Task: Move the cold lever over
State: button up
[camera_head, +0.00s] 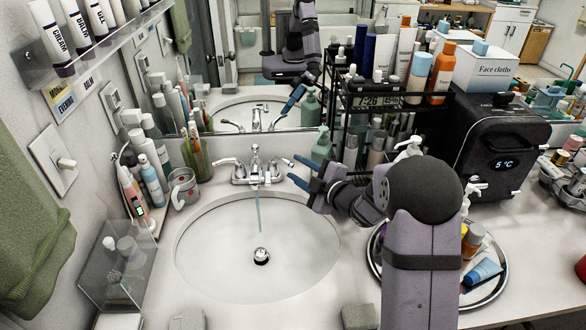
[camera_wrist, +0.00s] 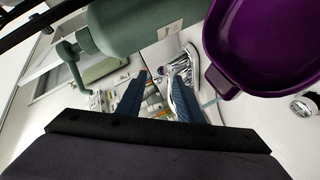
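The chrome faucet (camera_head: 254,168) stands behind the sink, with a lever on each side and a thin bluish water stream (camera_head: 259,210) falling from its spout. The right-hand lever (camera_head: 280,163) points right, toward my gripper; I see no hot or cold mark. My gripper (camera_head: 299,172) has its two blue fingers apart and is empty, just right of that lever. In the wrist view, chrome faucet parts (camera_wrist: 188,65) show beyond the right finger of my gripper (camera_wrist: 160,80). I cannot tell whether a finger touches the lever.
A green pump bottle (camera_head: 322,146) stands close behind my gripper and looms large in the wrist view (camera_wrist: 150,22). A purple hollow thing (camera_wrist: 265,45) fills the wrist view's upper right. A black wire rack (camera_head: 345,112) stands right of the bottle. The sink (camera_head: 215,250) is open below.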

aim_at(286, 164)
jog(key=shift+s+d, duration=0.15)
jog(key=shift+s, duration=0.1)
jog(key=shift+r, duration=0.15)
jog(key=w+a+r+t+h+p, duration=0.1)
jog(key=w+a+r+t+p, duration=0.2)
jog(key=p, duration=0.4)
jog(key=s+f+h+p, duration=0.4)
jog(key=h+p, duration=0.3)
jog(key=shift+m+g, duration=0.3)
jog(key=shift+w+a+f+p, duration=0.15)
jog(key=shift+w+p, duration=0.35)
jog(key=shift+w, duration=0.75)
jog(key=shift+w+a+f+p, duration=0.1)
jog(key=shift+w+f+p, duration=0.3)
jog(key=shift+w, duration=0.85)
jog(key=shift+w+a+f+p, duration=0.1)
jog(key=shift+w+p, duration=0.45)
jog(key=shift+w, duration=0.7)
grip_shut()
